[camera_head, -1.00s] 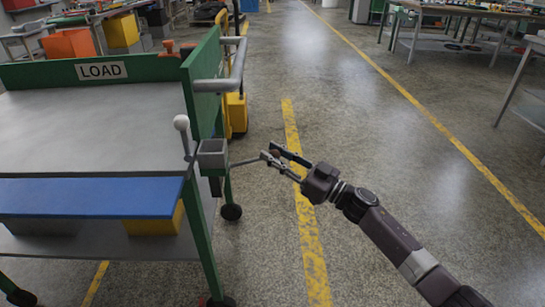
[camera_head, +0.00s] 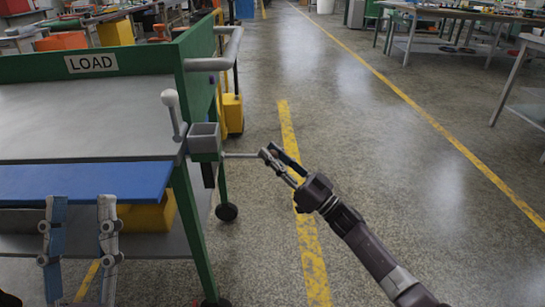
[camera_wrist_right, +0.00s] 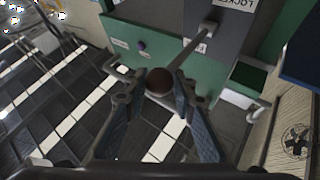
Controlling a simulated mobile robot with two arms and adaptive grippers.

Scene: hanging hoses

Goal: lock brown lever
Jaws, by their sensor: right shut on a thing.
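The brown lever's round brown knob (camera_wrist_right: 158,82) sits between the fingers of my right gripper (camera_wrist_right: 155,88) in the right wrist view. Its grey rod (camera_wrist_right: 190,48) runs from the knob up and right to a dark housing. In the head view the rod (camera_head: 240,155) sticks out nearly level to the right from a grey box (camera_head: 204,138) at the cart's corner. My right gripper (camera_head: 272,156) is shut on its outer end, and the fingers partly hide the knob. My left gripper (camera_head: 82,203) is open and empty at the lower left, fingers upward in front of the cart's blue edge.
The green cart (camera_head: 135,58) with a LOAD sign fills the left. An upright lever with a pale knob (camera_head: 170,98) stands beside the grey box. A grey handrail (camera_head: 220,60) juts from the cart's side. The floor to the right is open.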

